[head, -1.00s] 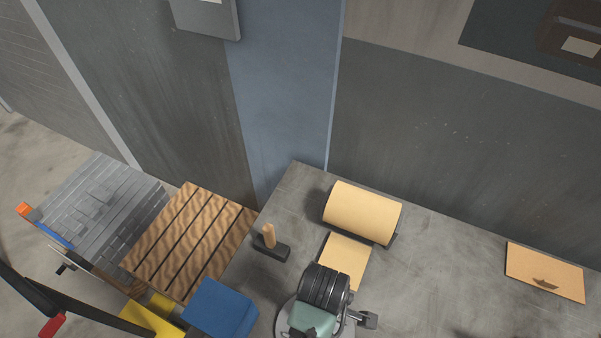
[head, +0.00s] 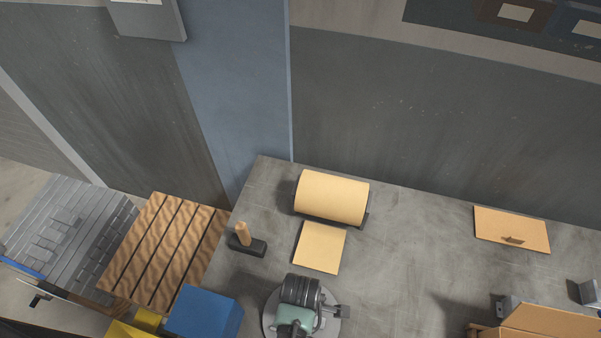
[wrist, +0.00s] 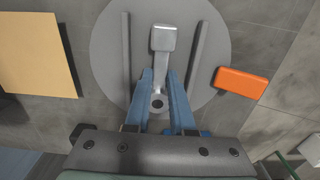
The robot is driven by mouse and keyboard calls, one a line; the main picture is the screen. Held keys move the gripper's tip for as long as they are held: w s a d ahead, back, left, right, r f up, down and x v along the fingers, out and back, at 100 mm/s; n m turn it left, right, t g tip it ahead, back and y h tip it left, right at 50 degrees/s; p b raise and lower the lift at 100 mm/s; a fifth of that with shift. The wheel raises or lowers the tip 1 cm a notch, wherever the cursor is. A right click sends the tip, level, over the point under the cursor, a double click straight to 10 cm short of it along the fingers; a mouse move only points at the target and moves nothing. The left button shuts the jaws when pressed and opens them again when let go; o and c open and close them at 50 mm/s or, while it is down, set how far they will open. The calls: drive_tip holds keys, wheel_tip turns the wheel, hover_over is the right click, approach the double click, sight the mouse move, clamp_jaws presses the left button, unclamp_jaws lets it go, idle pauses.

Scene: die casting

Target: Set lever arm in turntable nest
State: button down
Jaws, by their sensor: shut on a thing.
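The lever arm (wrist: 162,42) is a light grey metal part with a squared head and a round hole at its near end. My gripper (wrist: 160,82) is shut on it, with a blue finger on each side of its shank. In the wrist view the lever arm is over the round grey turntable (wrist: 108,55), between two raised parallel rails (wrist: 197,52), roughly in line with them. I cannot tell whether it touches the disc. In the head view the turntable (head: 270,322) is partly hidden under my wrist, and the lever arm is hidden.
An orange block (wrist: 241,82) lies right of the turntable in the wrist view. A cardboard box (head: 545,322) stands at the right.

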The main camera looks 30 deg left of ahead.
drive_tip(key=shift+f, duration=0.1)
drive_tip(key=c, duration=1.2)
unclamp_jaws()
drive_tip(key=shift+f, duration=0.1)
drive_tip(key=o, duration=0.4)
drive_tip(key=shift+o, duration=0.2)
